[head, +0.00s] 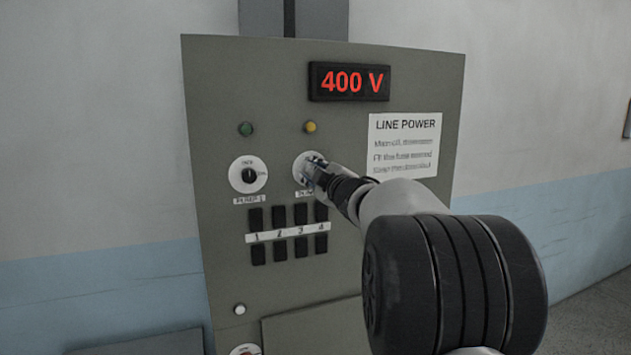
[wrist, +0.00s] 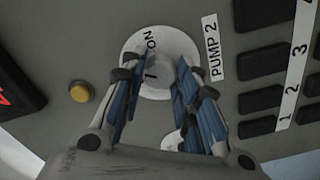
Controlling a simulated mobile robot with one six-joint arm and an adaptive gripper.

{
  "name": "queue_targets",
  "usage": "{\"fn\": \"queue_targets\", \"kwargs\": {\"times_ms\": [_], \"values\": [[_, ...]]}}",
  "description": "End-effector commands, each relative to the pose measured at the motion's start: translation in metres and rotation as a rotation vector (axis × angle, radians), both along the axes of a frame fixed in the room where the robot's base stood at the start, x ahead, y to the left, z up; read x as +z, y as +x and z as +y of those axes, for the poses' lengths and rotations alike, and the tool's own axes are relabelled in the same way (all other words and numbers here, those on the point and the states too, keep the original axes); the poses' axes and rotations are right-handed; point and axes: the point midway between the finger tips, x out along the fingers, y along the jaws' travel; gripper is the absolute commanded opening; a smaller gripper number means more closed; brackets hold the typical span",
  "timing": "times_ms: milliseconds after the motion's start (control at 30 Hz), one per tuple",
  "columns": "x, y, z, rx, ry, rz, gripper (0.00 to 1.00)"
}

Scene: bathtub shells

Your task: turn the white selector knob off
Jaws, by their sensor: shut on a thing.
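The white selector knob (wrist: 157,88) sits on a round white dial plate (wrist: 133,44) beside the label PUMP 2. The word ON on the plate is readable in the wrist view, and a short dark mark shows on the knob. Which position the mark points to I cannot tell for sure. My gripper (wrist: 156,80) is shut on the knob, with one finger on each side of it. In the head view my gripper (head: 314,171) reaches the panel from the right and hides most of the knob and part of its label.
A black knob (head: 250,176) on the PUMP 1 dial is to the left. A green lamp (head: 246,129) and a yellow lamp (head: 311,127) sit above the dials. Black switches (head: 279,215) are close below. The display (head: 349,81) reads 400 V. A LINE POWER notice (head: 405,144) is to the right.

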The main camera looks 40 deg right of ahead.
Motion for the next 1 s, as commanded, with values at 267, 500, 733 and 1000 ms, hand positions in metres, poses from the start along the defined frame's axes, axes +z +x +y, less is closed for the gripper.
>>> {"fn": "queue_targets", "kwargs": {"times_ms": [267,500,733,1000], "values": [[-0.0017,-0.0001,-0.0003,-0.001,-0.24,0.068,0.05],[-0.0011,-0.0001,-0.0004,-0.001,-0.402,0.116,0.05],[-0.0008,-0.0001,-0.0005,0.0,-0.496,0.144,0.05],[0.0,0.0,-0.0005,0.0,-0.536,0.156,0.05]]}}
